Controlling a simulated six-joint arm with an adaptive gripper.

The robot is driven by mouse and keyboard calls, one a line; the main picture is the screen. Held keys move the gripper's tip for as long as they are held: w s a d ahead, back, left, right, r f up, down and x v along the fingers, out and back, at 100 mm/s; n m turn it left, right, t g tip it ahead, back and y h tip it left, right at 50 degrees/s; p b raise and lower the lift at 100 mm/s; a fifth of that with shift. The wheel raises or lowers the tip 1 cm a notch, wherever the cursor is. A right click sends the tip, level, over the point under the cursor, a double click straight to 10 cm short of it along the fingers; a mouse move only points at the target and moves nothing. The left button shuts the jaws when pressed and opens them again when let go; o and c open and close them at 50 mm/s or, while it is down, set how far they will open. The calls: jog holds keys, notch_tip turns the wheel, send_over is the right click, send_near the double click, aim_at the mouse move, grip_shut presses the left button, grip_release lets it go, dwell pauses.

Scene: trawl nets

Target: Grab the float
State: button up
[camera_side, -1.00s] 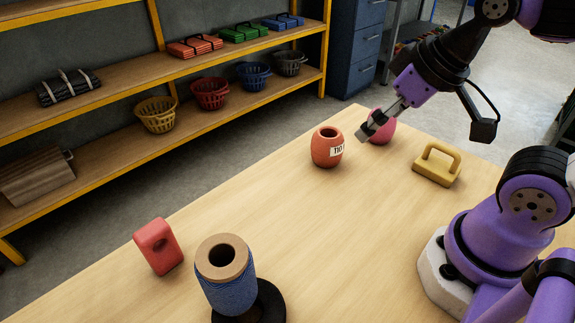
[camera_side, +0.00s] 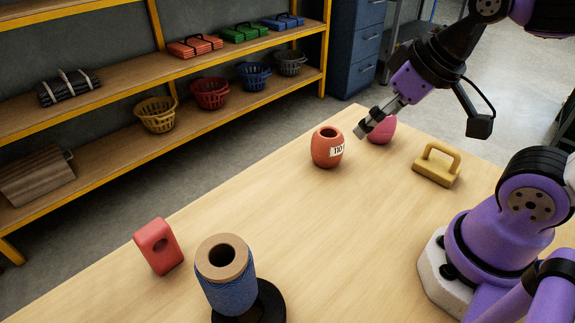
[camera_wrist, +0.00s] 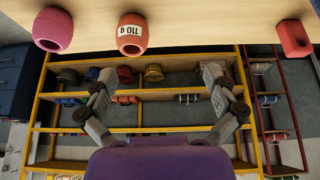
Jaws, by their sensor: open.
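Two rounded floats with a hole in one end are on the wooden table. The orange float (camera_side: 327,149) has a white label and stands near the far edge; it also shows at the top of the wrist view (camera_wrist: 131,34). The pink float (camera_side: 382,130) is to its right, partly hidden behind my gripper (camera_side: 367,126) in the side view, and is at the upper left of the wrist view (camera_wrist: 53,29). My gripper's fingers (camera_wrist: 157,90) are spread wide with nothing between them. It is above the table, near both floats in the picture; its exact gap to the pink one is unclear.
A yellow handled block (camera_side: 437,166) is right of the floats. A red block with a hole (camera_side: 158,246) and a blue twine spool (camera_side: 229,285) on a black base are at the near left. The table's middle is clear. Shelves (camera_side: 110,107) with baskets stand beyond.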

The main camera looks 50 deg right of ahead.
jog(key=w+d+f+m, duration=0.2)
jog(key=w+d, duration=0.3)
jog(key=d, duration=0.4)
jog(key=m+g, duration=0.1)
jog(key=m, duration=0.1)
send_over(391, 116)
jog(key=s+a, duration=0.1)
jog(key=s, duration=0.1)
notch_tip(391, 116, down, 4)
jog(key=shift+h, duration=0.4)
jog(key=x, duration=0.5)
jog(key=shift+s+d+f, duration=0.1)
jog(key=shift+s+d, duration=0.15)
jog(key=shift+d, duration=0.05)
jog(key=x, duration=0.6)
jog(key=shift+d, duration=0.1)
jog(key=c, duration=0.9)
